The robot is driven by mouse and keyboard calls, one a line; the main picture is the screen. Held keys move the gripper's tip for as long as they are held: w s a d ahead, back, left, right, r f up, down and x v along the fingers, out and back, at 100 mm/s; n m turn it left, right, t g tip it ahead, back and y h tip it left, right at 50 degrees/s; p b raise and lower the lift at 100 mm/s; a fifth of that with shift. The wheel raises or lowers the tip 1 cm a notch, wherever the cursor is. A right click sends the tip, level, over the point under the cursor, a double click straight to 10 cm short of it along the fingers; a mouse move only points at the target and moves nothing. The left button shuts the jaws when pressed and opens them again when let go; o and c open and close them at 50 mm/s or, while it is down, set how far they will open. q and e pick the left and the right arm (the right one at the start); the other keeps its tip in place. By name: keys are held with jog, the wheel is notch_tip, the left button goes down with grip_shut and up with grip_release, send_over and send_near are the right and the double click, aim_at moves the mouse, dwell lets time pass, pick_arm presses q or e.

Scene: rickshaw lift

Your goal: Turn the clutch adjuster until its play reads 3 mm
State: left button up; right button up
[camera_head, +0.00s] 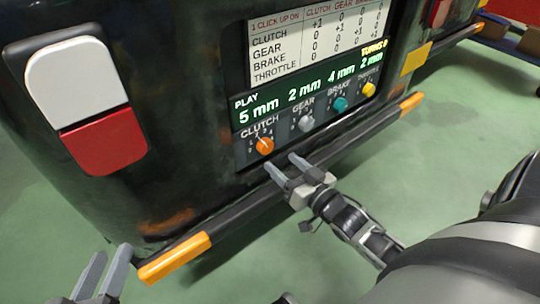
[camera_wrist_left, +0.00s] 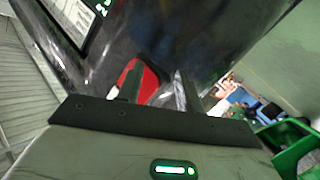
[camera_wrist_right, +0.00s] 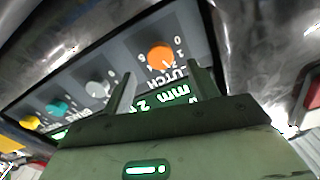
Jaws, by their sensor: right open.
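The orange clutch adjuster knob (camera_head: 265,146) is on the dark panel at the rear of the vehicle, under a green readout (camera_head: 258,110) of 5 mm. It also shows in the right wrist view (camera_wrist_right: 161,57). The other readouts are 2 mm for gear, 4 mm for brake and 2 mm for throttle. My right gripper (camera_head: 281,160) is open and empty, just below and right of the clutch knob in the head view, apart from it. My left gripper (camera_head: 110,254) is open and empty at the bottom left, away from the panel.
Grey gear (camera_head: 306,123), teal brake (camera_head: 340,104) and yellow throttle (camera_head: 369,89) knobs sit in a row beside the clutch knob. A click chart (camera_head: 310,40) is above. A black bumper bar (camera_head: 245,212) with orange ends runs below. Green floor lies beyond.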

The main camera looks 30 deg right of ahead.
aim_at(268, 149)
jog(key=w, duration=0.2)
jog(key=w+b, duration=0.1)
jog(key=w, duration=0.3)
jog(key=shift+w+a+b, duration=0.1)
jog(key=shift+a+b, duration=0.15)
jog(key=shift+b, duration=0.05)
jog(key=c, duration=1)
